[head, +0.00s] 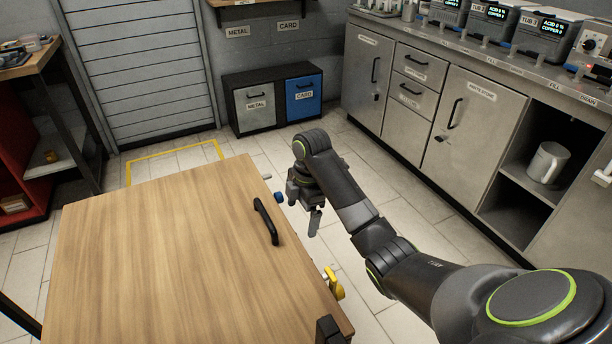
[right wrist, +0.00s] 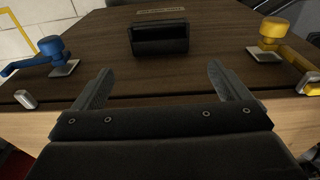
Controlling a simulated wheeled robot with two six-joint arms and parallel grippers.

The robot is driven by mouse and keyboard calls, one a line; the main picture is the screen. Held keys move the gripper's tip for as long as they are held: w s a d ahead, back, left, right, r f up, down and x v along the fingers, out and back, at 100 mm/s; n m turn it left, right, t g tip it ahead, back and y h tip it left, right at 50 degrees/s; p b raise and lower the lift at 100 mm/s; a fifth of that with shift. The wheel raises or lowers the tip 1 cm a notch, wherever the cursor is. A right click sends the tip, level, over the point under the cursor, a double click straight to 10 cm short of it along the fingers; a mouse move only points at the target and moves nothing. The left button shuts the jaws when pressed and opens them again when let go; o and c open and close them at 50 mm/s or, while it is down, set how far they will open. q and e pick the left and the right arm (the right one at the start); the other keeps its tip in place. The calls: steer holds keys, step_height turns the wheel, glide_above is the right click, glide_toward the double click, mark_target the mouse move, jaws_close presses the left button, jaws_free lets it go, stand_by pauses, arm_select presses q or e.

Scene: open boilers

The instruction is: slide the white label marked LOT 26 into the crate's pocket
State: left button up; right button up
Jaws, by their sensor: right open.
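A large wooden crate (head: 165,250) with a pale wood top and a black handle fills the lower left of the head view. In the right wrist view its dark face (right wrist: 205,65) carries a black, box-like fitting (right wrist: 160,38); I cannot tell if this is the pocket. My right gripper (head: 305,205) is beside the crate's right side. In the right wrist view my right gripper (right wrist: 158,85) is open, with nothing between its fingers, in front of the dark face. I cannot make out a white label marked LOT 26. My left gripper is not in view.
A blue latch (right wrist: 50,48) and a yellow latch (right wrist: 271,32) stick out from the crate's face, either side of the gripper. METAL and CARD bins (head: 275,97) stand at the back wall. Steel cabinets (head: 470,120) line the right. Tiled floor lies open between.

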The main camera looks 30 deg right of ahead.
arm_select(q)
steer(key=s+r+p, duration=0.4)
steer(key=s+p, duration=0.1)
steer(key=p, duration=0.3)
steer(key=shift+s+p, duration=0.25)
steer(key=shift+p, duration=0.1)
stand_by(0.5)
